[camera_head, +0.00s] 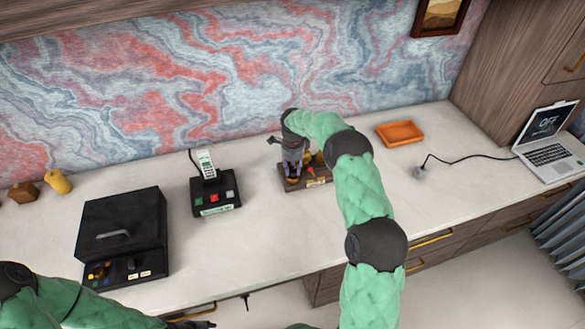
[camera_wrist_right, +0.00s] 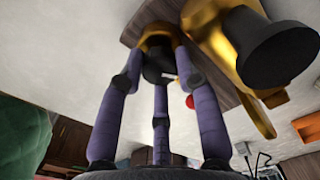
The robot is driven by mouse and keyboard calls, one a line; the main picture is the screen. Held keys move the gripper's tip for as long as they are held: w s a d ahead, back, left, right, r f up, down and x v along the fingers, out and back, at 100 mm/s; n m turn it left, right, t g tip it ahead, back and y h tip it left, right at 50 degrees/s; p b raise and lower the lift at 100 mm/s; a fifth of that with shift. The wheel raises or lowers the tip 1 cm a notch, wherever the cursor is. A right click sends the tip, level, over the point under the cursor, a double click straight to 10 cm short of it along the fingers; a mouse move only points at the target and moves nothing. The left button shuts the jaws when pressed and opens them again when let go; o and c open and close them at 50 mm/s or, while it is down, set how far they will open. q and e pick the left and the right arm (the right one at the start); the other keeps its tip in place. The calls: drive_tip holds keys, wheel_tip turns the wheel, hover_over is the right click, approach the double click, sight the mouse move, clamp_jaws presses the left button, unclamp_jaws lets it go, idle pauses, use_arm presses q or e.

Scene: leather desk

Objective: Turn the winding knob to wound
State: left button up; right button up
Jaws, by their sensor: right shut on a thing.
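The winding device is a small wooden base (camera_head: 317,182) with gold parts, standing on the white desk below the marbled wall. My right gripper (camera_head: 294,166) is at its left part and hides much of it. In the right wrist view, my three purple fingers (camera_wrist_right: 158,62) are closed around a black-tipped gold knob (camera_wrist_right: 157,41). A larger gold part (camera_wrist_right: 207,35) with a black cylinder end stands beside it, apart from the fingers. Any wound marking cannot be read. My left gripper (camera_head: 192,323) is low at the bottom edge, partly cut off, away from the device.
A black box (camera_head: 122,228) with a handle and buttons stands at left. A black cradle (camera_head: 215,196) with a handset is nearer the middle. An orange tray (camera_head: 400,133) and a laptop (camera_head: 547,152) with a cable are at right. The desk front is clear.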

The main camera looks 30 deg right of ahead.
sight(294, 169)
drive_tip(key=shift+d+r, duration=0.1)
drive_tip(key=shift+d, duration=0.15)
drive_tip(key=o, duration=0.9)
drive_tip(key=shift+d, duration=0.1)
drive_tip(key=shift+a, duration=0.2)
wheel_tip(294, 169, up, 12)
drive_tip(key=shift+f, duration=0.1)
